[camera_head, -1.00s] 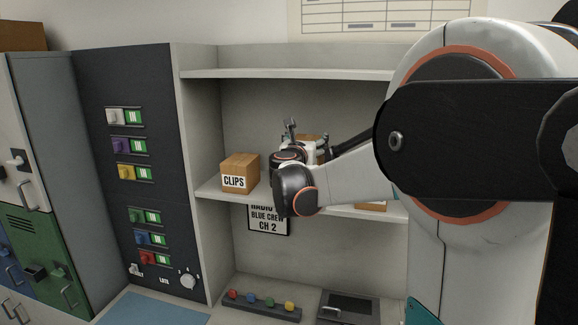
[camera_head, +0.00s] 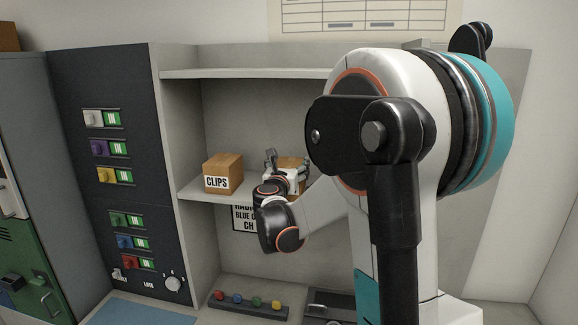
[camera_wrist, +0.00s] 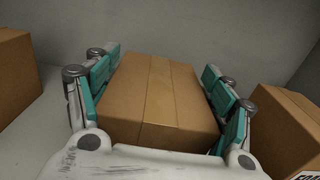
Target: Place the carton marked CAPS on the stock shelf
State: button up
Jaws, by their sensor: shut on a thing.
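My gripper (camera_head: 283,172) is shut on a plain brown carton (camera_wrist: 160,100). In the wrist view its teal-padded fingers (camera_wrist: 158,98) lie along both sides of the carton. No label shows on the faces I see, so I cannot read CAPS on it. In the head view the held carton (camera_head: 292,162) is inside the middle bay of the stock shelf (camera_head: 192,191), right of the CLIPS carton (camera_head: 222,165) and at about its height. My gripper hides its base, so I cannot tell whether it touches the board.
In the wrist view one carton (camera_wrist: 14,75) stands at the left, and another (camera_wrist: 290,125) with a partly cut-off label stands close at the right. An upper board (camera_head: 245,73) is above. A dark switch panel (camera_head: 120,180) stands left. My arm hides the shelf's right side.

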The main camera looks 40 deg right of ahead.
jog(key=o, duration=1.1)
jog(key=shift+f, duration=0.1)
jog(key=shift+o, duration=1)
jog(key=b+v, duration=0.1)
jog(key=v, duration=1.1)
jog(key=a+r+n+t+y, duration=0.3)
jog(key=a+n+y, duration=0.1)
jog(key=a+n, duration=0.35)
jog(key=a+r+n+t+y, duration=0.3)
jog(key=a+n, duration=0.3)
jog(key=n, duration=0.2)
jog(key=s+a+f+n+g+y, duration=0.1)
jog(key=s+a+f+n+y, duration=0.1)
jog(key=a+n+y, duration=0.4)
jog(key=s+a+f+n+g+y, duration=0.15)
jog(key=a+n, duration=0.25)
jog(key=n, duration=0.4)
jog(key=s+f+n+g+h, duration=0.1)
jog(key=s+f+n+g, duration=0.7)
jog(key=s+f+n, duration=0.8)
jog(key=s, duration=0.4)
jog(key=shift+a+f, duration=0.15)
jog(key=shift+a, duration=0.2)
